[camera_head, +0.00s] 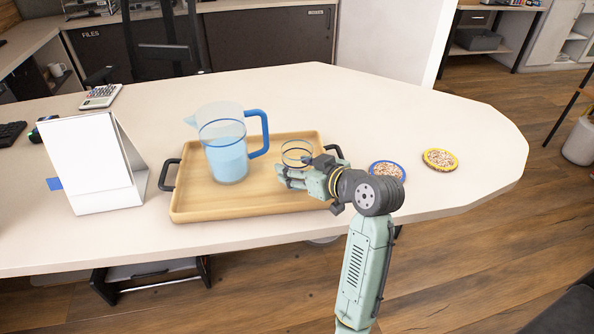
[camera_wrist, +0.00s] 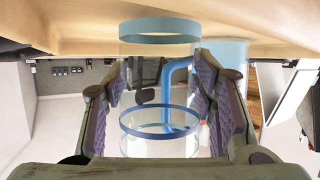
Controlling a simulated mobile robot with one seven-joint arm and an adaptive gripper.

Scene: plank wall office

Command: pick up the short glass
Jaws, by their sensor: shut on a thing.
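The short glass (camera_head: 297,150) is clear with a thin dark-blue band near its rim. It is at the right part of the wooden tray (camera_head: 245,206), and its lower part is hidden by my gripper (camera_head: 292,178). In the wrist view the glass (camera_wrist: 160,133) stands between the two fingers of my gripper (camera_wrist: 160,85), which are shut on its sides. That view is upside down, with the glass's blue base near the tan surface at the top. I cannot tell whether the glass touches the tray.
A pitcher (camera_head: 226,150) of pale-blue liquid with a blue handle stands on the tray, left of the glass. Two round coasters (camera_head: 440,159) lie right of the tray. A white tent card (camera_head: 88,160) stands at the left.

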